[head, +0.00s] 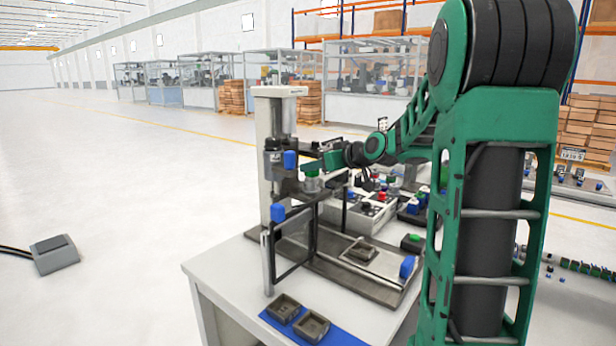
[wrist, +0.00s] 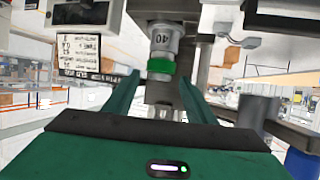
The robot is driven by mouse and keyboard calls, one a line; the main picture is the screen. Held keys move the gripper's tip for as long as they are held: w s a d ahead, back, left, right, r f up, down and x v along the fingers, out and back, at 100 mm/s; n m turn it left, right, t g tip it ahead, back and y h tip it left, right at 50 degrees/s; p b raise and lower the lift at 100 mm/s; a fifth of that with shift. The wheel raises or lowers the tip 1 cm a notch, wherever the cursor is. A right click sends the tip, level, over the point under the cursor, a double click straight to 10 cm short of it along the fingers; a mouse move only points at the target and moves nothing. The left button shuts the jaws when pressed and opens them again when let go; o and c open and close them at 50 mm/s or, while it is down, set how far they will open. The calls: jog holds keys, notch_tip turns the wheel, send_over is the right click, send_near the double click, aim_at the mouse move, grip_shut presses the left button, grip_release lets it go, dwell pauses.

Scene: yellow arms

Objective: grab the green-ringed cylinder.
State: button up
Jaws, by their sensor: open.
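The green-ringed cylinder (wrist: 163,42) is a grey upright metal cylinder with a bright green band, marked 40, hanging under the machine head in the wrist view. In the head view its green ring (head: 312,174) shows small beside the press column. My gripper (wrist: 160,98) is open, with one green finger to the left and one to the right of the cylinder's line. The cylinder appears between the fingers or just beyond them; I cannot tell how deep. No contact is visible. In the head view my gripper (head: 314,166) is at the cylinder, its fingertips hard to make out.
The press column (head: 270,150) and a black frame (head: 292,245) with blue knobs stand close by. A control box (head: 372,212) with coloured buttons is behind. Two small trays (head: 312,326) lie on a blue mat at the table's front. A label plate (wrist: 80,62) hangs left.

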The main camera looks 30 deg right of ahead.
jog(key=shift+w, duration=0.15)
jog(key=shift+c, duration=0.6)
jog(key=c, duration=0.9)
